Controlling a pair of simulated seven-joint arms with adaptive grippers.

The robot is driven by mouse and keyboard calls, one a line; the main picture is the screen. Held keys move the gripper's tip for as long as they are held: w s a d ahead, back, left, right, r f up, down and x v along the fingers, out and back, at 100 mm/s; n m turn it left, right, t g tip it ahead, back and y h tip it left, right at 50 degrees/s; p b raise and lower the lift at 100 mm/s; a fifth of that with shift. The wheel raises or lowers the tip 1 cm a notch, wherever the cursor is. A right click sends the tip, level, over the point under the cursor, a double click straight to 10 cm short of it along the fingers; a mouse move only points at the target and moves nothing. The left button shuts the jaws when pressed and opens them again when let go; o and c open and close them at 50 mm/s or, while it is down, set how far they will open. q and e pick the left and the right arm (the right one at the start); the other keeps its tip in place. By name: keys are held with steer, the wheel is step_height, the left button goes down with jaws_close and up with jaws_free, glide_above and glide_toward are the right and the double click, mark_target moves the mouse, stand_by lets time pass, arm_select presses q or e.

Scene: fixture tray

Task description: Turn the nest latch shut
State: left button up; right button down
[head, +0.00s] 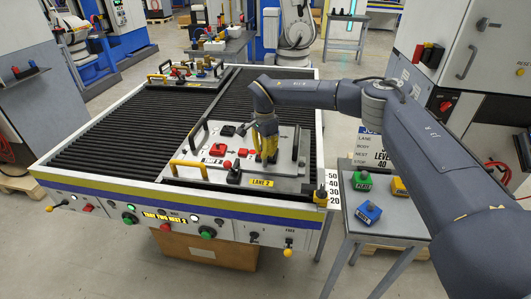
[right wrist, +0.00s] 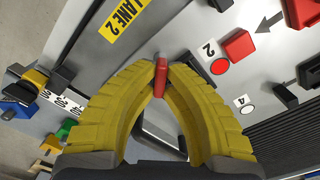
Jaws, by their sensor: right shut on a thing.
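My right gripper (head: 267,158), with yellow fingers, is low over the grey fixture tray (head: 207,174) marked LANE 2. In the right wrist view my right gripper (right wrist: 161,78) is shut on a narrow red piece, which looks like the nest latch's handle (right wrist: 161,80). The fingertips press it from both sides. In the head view the fingers hide this piece, and I cannot tell how far the latch is turned. A dark part (right wrist: 193,63) lies just beside the fingertips. My left gripper is not in view.
On the tray, a red block (head: 217,150) sits left of the gripper; a black-topped knob (head: 234,172) stands nearer the front. Coloured blocks, including a blue one (head: 368,213), lie on the side table (head: 405,220).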

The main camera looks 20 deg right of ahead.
steer(key=n, duration=0.3)
stand_by(0.5)
steer(key=shift+n, duration=1)
steer(key=n, duration=0.4)
steer(key=c, duration=1.5)
jaws_free()
steer(key=shift+n, duration=0.3)
steer(key=shift+r, duration=0.1)
